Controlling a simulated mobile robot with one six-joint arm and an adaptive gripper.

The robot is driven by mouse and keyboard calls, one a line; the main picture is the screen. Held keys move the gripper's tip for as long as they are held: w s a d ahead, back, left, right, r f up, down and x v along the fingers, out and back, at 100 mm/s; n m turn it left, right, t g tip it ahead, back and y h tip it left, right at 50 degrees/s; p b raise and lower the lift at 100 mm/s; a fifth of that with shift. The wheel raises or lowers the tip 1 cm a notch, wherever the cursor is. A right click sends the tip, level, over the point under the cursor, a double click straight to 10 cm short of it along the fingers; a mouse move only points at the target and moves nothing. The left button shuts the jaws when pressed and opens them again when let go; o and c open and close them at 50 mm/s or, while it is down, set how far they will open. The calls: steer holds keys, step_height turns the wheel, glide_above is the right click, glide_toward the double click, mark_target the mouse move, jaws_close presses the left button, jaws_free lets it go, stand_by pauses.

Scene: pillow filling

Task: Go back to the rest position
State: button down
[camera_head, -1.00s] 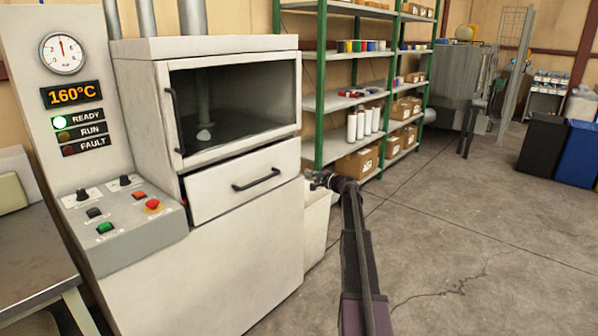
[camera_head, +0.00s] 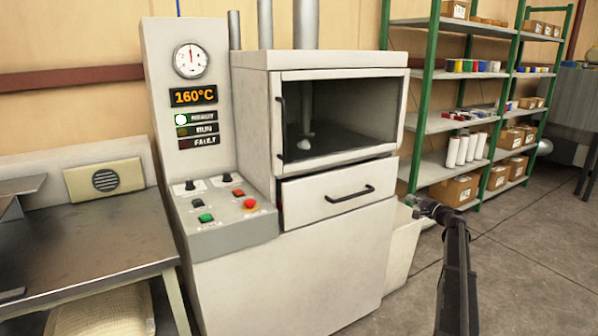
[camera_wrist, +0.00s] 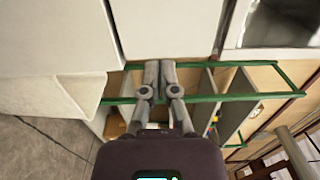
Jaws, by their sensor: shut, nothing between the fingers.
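My gripper (camera_head: 415,203) is at the end of my arm, at the right of the machine in the head view. In the wrist view my gripper (camera_wrist: 159,68) shows its two fingers together, with nothing between them. It appears apart from the machine (camera_head: 290,260). The machine's drawer (camera_head: 310,203) stands slightly open, with a dark gap above it. The machine's panel shows 160°C and a lit READY lamp (camera_head: 181,119).
A metal table (camera_head: 80,235) stands at the left, with a pale block bearing a round grille (camera_head: 104,180) on it. A white bin (camera_head: 402,250) stands right of the machine. Green-framed shelves (camera_head: 428,110) with boxes stand behind. The floor (camera_head: 530,270) at the right is clear.

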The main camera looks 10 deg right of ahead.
steer(key=s+a+f+n+g+y, duration=0.1)
steer(key=s+a+f+n+g, duration=0.25)
steer(key=a, duration=0.75)
steer(key=s+a+f+n+g, duration=0.2)
steer(key=s+a+f+g, duration=0.15)
steer(key=a, duration=0.75)
steer(key=s+a+f+n+g+y, duration=0.1)
steer(key=s+a+f+n+g, duration=0.25)
steer(key=a, duration=0.75)
steer(key=s+a+f+n+g+h, duration=0.35)
steer(key=s+a, duration=0.35)
steer(key=s, duration=0.6)
steer(key=s+a+f+n+g+h, duration=0.25)
steer(key=s+a+f+h, duration=0.35)
steer(key=s, duration=0.7)
step_height(320, 180, up, 27)
steer(key=a+y+p, duration=0.1)
steer(key=y+p, duration=0.1)
steer(key=p, duration=2.4)
steer(key=shift+w+r+m+g, duration=0.2)
steer(key=shift+m+g, duration=0.1)
steer(key=shift+g, duration=0.05)
